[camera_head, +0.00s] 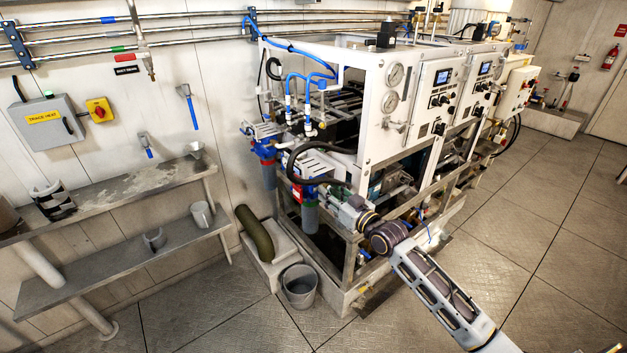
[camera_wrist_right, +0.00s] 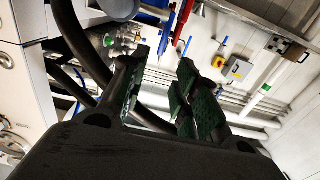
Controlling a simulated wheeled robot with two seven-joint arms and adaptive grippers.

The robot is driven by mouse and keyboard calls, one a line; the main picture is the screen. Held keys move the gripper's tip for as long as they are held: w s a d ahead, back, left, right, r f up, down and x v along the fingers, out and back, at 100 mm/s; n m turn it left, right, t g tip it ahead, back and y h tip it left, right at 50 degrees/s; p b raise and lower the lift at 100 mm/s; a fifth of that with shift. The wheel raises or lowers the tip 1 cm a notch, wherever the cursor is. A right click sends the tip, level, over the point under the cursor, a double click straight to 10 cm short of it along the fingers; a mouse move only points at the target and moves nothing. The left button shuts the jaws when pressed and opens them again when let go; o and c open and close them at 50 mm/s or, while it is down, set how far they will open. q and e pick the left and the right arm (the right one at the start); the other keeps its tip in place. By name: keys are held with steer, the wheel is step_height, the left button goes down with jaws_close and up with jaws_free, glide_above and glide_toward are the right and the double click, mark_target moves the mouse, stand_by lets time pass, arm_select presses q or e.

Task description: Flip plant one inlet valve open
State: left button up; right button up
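The watermaker (camera_head: 365,100) is a white-framed unit with gauges and panels. Blue-headed filter housings stand at its left front corner, one farther back (camera_head: 265,147) and one nearer (camera_head: 310,215), with a red part (camera_head: 296,190) beside the nearer one. My right gripper (camera_head: 328,194) is close to the nearer housing. In the right wrist view, my right gripper (camera_wrist_right: 163,68) has its dark fingers apart, with nothing seen held between them. A blue part (camera_wrist_right: 168,22) and a red part (camera_wrist_right: 183,20) show beyond the fingertips. I cannot tell which part is the inlet valve. My left gripper is not in view.
A bucket (camera_head: 299,287) and a pale block with a green cylinder (camera_head: 254,232) sit on the floor left of the frame. A black hose (camera_head: 300,152) arcs near my right gripper. Metal shelves (camera_head: 115,200) line the left wall. The floor at right is clear.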

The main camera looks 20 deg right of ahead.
mark_target(312, 179)
steer(key=x, duration=0.4)
steer(key=shift+w+a, duration=0.1)
steer(key=shift+w, duration=0.25)
steer(key=shift+x, duration=1)
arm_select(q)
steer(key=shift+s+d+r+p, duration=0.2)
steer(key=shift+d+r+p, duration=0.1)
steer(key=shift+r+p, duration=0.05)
arm_select(e)
steer(key=shift+x, duration=1.05)
steer(key=shift+f, duration=0.1)
steer(key=shift+c, duration=0.3)
jaws_close()
